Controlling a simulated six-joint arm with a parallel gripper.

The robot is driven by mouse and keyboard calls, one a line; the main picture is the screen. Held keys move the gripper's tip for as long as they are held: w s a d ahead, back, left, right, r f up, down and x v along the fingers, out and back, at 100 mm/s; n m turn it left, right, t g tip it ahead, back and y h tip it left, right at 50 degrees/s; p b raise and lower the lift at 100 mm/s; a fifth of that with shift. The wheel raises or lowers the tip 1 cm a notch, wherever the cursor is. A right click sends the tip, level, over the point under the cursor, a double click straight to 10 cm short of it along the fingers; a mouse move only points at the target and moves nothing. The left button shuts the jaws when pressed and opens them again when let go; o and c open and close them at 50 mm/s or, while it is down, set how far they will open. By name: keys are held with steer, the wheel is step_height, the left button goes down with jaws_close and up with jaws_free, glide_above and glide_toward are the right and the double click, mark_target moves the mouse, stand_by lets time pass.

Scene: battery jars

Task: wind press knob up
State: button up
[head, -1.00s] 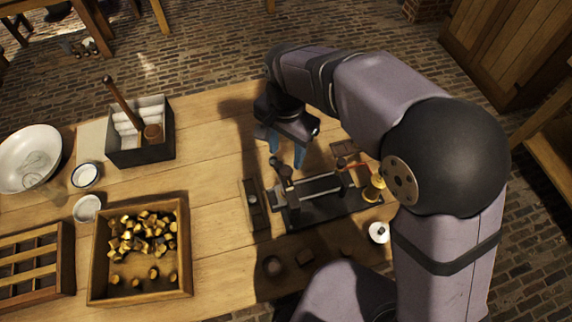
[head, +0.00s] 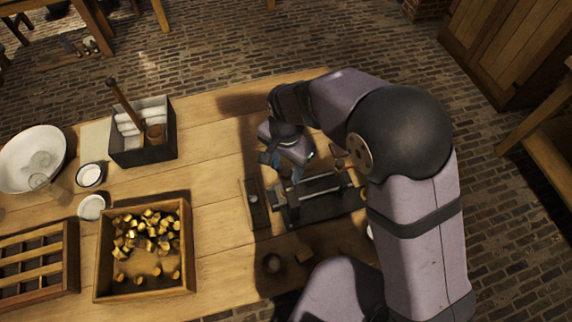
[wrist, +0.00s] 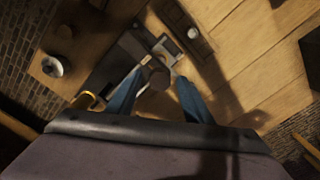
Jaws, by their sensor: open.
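The press (head: 322,207) is a dark base with pale metal rails near the table's right end. It also shows in the wrist view (wrist: 128,48), partly behind my fingers. My gripper (head: 284,172) is open, pointing down over the press's left end.
A dark narrow wooden block (head: 252,199) lies just left of the press. Further left stand a wooden tray of brass caps (head: 103,255) and a dark box with white rolls (head: 143,155). A white lid (wrist: 52,67) and a brass piece (wrist: 84,100) lie near the press.

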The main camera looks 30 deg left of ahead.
steer(key=shift+c, duration=0.5)
steer(key=c, duration=1)
steer(key=shift+o, duration=0.2)
steer(key=shift+n, duration=0.3)
steer(key=n, duration=1.4)
steer(key=shift+r, duration=0.1)
steer(key=n, duration=0.7)
steer(key=shift+w+a, duration=0.1)
